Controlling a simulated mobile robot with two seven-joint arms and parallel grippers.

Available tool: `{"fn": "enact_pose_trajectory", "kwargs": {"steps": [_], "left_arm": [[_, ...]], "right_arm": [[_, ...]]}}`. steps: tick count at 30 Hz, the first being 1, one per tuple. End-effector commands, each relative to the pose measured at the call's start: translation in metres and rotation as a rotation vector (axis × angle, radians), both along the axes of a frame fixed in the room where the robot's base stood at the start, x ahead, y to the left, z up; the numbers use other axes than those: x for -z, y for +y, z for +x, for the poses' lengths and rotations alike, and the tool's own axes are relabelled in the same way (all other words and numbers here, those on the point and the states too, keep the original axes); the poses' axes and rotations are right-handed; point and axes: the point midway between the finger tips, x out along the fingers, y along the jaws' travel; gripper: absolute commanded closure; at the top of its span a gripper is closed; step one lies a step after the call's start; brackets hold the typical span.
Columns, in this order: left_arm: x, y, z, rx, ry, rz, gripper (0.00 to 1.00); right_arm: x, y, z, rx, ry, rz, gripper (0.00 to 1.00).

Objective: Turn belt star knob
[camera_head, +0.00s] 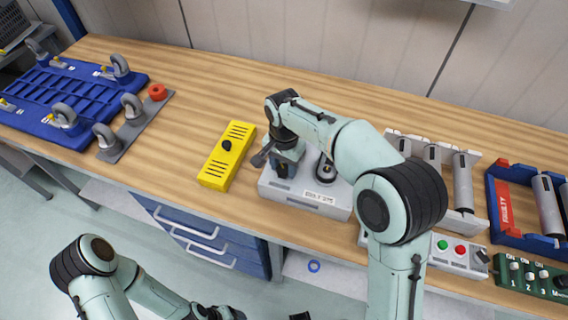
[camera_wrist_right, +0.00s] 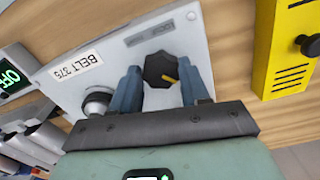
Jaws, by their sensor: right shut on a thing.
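A light grey box labelled BELT 375 (camera_head: 318,201) sits on the bench near its front edge. It also shows in the right wrist view (camera_wrist_right: 190,30). In the head view the right gripper (camera_head: 283,168) covers the knob. My left arm is low at the left, its gripper cut off by the bottom edge.
A yellow slotted box (camera_head: 226,156) with a black knob stands left of the belt box. A round fitting (camera_head: 326,171) sits on the belt box beside the gripper. A blue caster rack (camera_head: 65,105) is far left. A grey cylinder rack (camera_head: 462,180) and blue tray (camera_head: 497,215) are right.

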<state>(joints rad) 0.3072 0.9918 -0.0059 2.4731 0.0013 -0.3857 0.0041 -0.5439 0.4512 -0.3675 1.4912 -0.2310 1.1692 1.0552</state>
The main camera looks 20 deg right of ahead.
Motion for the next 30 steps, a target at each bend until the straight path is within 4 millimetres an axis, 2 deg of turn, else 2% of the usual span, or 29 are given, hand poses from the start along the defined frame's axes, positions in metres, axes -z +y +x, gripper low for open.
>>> {"fn": "enact_pose_trajectory", "kwargs": {"steps": [14,15,17,18,26,30], "left_arm": [[0.000,0.000,0.000,0.000,0.000,0.000,0.29],[0.000,0.000,0.000,0.000,0.000,0.000,0.29],[0.000,0.000,0.000,0.000,0.000,0.000,0.29],[0.000,0.000,0.000,0.000,0.000,0.000,0.29],[-0.001,0.000,0.000,0.000,0.000,0.000,0.29],[-0.003,0.000,0.002,0.000,-0.002,0.000,0.29]], "right_arm": [[0.000,0.000,0.000,0.017,-0.001,0.000,0.85],[0.000,0.000,0.000,0.017,-0.001,0.000,0.51],[0.000,0.000,0.000,0.016,-0.001,0.000,0.32],[0.000,0.000,0.000,0.016,-0.001,0.000,0.29],[-0.001,0.000,0.000,0.016,-0.001,0.000,0.29],[-0.011,0.000,0.001,0.016,-0.004,0.001,0.29]]}}
